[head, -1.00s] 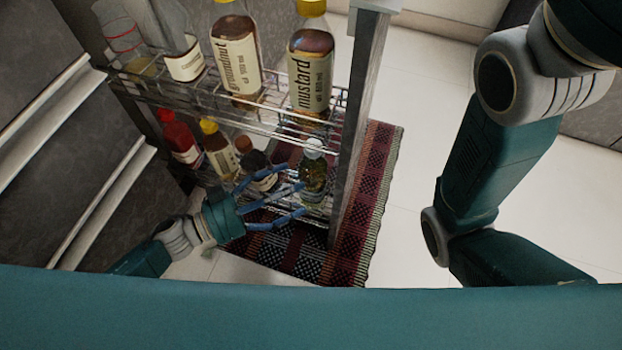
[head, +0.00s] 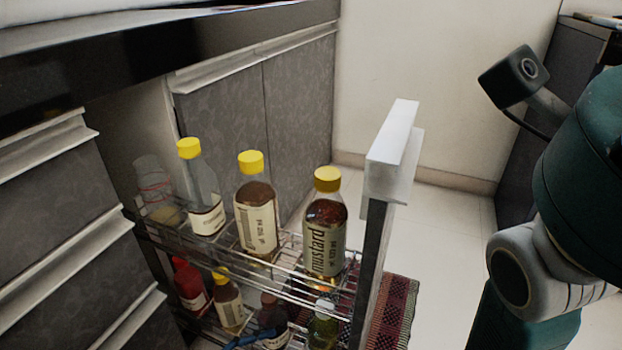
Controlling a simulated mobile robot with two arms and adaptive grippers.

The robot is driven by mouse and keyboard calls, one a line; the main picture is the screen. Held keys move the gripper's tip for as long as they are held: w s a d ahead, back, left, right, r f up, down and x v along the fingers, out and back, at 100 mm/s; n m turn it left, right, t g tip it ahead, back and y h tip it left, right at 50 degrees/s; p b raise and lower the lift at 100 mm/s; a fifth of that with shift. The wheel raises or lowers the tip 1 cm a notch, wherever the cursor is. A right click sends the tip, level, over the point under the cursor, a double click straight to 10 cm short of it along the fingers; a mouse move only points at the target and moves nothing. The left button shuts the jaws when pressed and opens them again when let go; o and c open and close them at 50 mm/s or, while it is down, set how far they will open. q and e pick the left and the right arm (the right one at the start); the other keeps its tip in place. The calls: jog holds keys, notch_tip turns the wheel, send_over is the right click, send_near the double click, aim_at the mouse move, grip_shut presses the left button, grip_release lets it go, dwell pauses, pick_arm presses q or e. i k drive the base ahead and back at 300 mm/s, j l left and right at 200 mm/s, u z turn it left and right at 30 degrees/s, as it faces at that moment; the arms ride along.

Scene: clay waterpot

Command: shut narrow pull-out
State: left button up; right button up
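The narrow pull-out (head: 372,270) stands extended from the grey cabinet run, with a tall front panel and a white handle (head: 392,160) along its top. Its upper wire rack holds a mustard bottle (head: 325,238), another yellow-capped oil bottle (head: 256,215), a clear yellow-capped bottle (head: 204,195) and a jar. Its lower rack holds several smaller bottles.
A dark counter edge (head: 150,62) runs above the cabinets. Drawers with pale handles (head: 80,255) are at the left. A red patterned rug (head: 397,305) lies under the pull-out. Pale floor (head: 450,225) is clear between the front panel and my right arm.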

aim_at(391, 162)
jog(key=k+l, duration=0.2)
jog(key=k, duration=0.3)
jog(key=k+l, duration=0.15)
jog(key=k, duration=0.3)
